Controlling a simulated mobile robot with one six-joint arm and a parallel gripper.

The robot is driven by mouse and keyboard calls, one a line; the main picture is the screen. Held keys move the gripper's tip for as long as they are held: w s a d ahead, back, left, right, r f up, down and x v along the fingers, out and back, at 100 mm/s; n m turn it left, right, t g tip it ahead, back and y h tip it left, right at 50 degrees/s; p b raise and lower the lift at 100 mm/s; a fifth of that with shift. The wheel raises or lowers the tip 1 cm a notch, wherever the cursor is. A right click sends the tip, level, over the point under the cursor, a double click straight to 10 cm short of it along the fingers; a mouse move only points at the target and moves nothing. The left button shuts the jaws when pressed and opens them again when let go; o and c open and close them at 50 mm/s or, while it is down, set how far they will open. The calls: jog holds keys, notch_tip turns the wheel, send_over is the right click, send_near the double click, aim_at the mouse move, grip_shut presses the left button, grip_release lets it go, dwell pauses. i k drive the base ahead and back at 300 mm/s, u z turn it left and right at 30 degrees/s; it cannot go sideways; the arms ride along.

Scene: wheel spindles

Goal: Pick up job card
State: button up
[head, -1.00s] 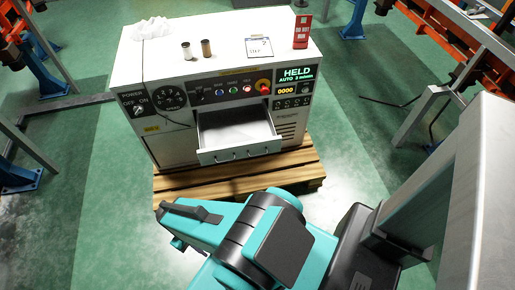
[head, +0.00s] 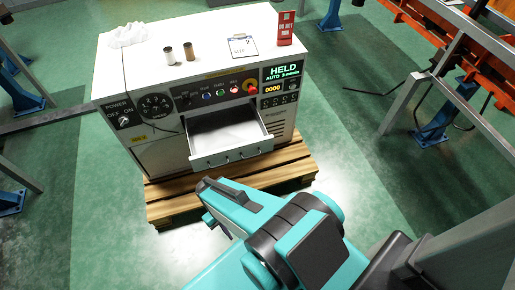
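The job card (head: 242,46) is a white sheet with dark writing and a dark clip or edge at its top. It lies flat on the white top of the machine cabinet (head: 120,72), right of centre. My teal and black arm reaches up from the bottom of the head view, in front of the cabinet and well short of the card. Nothing touches the card.
A red sign (head: 285,27) stands just right of the card. Two small spools, one pale (head: 168,56) and one brown (head: 188,51), stand to its left. Crumpled white cloth (head: 128,35) lies at the back left. An open drawer (head: 232,153) juts out above the wooden pallet (head: 170,203).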

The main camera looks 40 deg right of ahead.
aim_at(241, 46)
jog(key=z, duration=0.8)
jog(key=k, duration=0.95)
jog(key=i, duration=0.7)
